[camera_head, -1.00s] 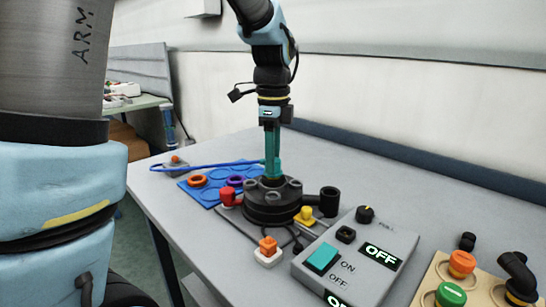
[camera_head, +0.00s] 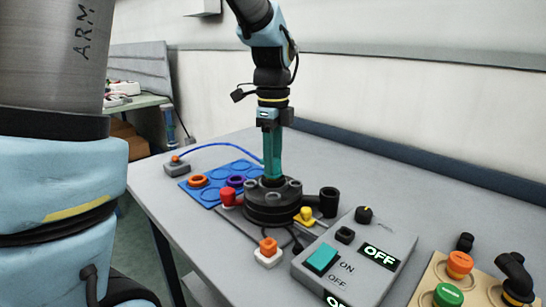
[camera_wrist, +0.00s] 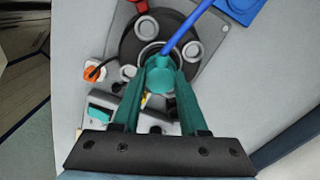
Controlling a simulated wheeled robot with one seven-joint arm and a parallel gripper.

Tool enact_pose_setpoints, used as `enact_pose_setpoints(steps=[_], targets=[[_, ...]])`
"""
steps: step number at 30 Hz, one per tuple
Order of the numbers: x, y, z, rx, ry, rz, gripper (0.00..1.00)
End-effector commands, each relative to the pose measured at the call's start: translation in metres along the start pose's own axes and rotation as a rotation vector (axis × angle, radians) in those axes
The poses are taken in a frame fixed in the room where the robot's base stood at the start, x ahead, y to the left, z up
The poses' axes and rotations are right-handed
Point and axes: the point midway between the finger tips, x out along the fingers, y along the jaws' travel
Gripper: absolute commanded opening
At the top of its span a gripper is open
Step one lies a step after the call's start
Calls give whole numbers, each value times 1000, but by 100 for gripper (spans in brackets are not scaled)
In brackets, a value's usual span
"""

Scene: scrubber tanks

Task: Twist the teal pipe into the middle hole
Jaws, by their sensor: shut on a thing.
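The teal pipe (camera_wrist: 160,78) is between my gripper's teal fingers, over the middle hole (camera_wrist: 152,50) of the round black base (camera_head: 268,207). My gripper (camera_head: 272,165) points straight down and is shut on the pipe. In the head view the fingers largely hide the pipe, and I cannot tell how deep it sits in the hole. A blue hose (camera_wrist: 190,28) runs from the pipe; in the head view it arcs left to a small grey box (camera_head: 177,168). Grey-rimmed holes (camera_head: 247,186) surround the middle.
A blue mat (camera_head: 218,184) with orange and purple rings lies left of the base. A red plug (camera_head: 227,197), yellow knob (camera_head: 304,215) and black cup (camera_head: 329,202) stand close around it. A grey switch box (camera_head: 360,260) reading OFF is in front right. The table's rear right is clear.

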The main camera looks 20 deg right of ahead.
Motion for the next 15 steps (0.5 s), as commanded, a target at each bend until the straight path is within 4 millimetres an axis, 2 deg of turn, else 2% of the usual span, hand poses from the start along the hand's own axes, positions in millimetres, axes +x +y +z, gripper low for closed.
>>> enact_pose_setpoints(steps=[6, 15], targets=[[-1, 0, 0, 85, 0, 1, 0], [0, 0, 0, 100, 0, 0, 0]])
